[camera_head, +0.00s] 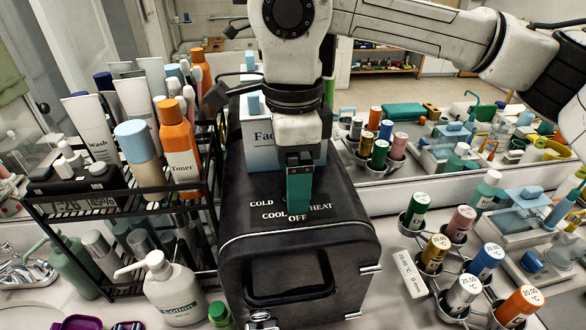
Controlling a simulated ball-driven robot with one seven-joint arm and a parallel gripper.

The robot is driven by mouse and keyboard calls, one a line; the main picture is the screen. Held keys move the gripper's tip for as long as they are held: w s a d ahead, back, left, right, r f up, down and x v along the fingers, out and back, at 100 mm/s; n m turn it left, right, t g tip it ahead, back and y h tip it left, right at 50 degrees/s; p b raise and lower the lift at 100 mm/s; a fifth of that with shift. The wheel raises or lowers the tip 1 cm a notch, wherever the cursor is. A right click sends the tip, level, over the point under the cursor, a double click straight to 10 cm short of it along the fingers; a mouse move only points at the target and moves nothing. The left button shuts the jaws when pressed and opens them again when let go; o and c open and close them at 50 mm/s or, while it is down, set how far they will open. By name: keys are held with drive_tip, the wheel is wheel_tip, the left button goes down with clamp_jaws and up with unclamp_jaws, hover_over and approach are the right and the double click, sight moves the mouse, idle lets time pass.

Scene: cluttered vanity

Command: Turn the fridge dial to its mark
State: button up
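The black mini fridge (345,245) stands in the middle of the counter with its handle facing me. White labels COLD, COOL, OFF and HEAT are printed in an arc on its top. My gripper (299,204) points straight down over the fridge top, with a teal finger reaching down just behind the OFF label. The dial is mostly or wholly hidden behind the finger, so its pointer and setting cannot be read. I cannot tell whether the finger touches the dial or whether the gripper is open or shut.
A black rack (130,192) of tubes and bottles stands close to the fridge's left. A white lotion bottle (177,297) stands in front of it. A holder of several small labelled bottles (433,254) is on the right. A white box (258,155) sits behind my gripper, before the mirror.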

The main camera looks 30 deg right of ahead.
drive_tip(key=shift+c, duration=0.3)
drive_tip(key=c, duration=1)
drive_tip(key=shift+m+b, duration=0.4)
drive_tip(key=m+b, duration=0.2)
drive_tip(key=shift+f+m, duration=0.15)
drive_tip(key=shift+m, duration=0.25)
drive_tip(key=m+b, duration=0.3)
drive_tip(key=m, duration=0.1)
drive_tip(key=shift+m, duration=0.3)
drive_tip(key=m+b, duration=0.2)
drive_tip(key=m, duration=0.2)
drive_tip(key=shift+m+b, duration=0.8)
drive_tip(key=shift+m, duration=1)
drive_tip(key=shift+r, duration=0.2)
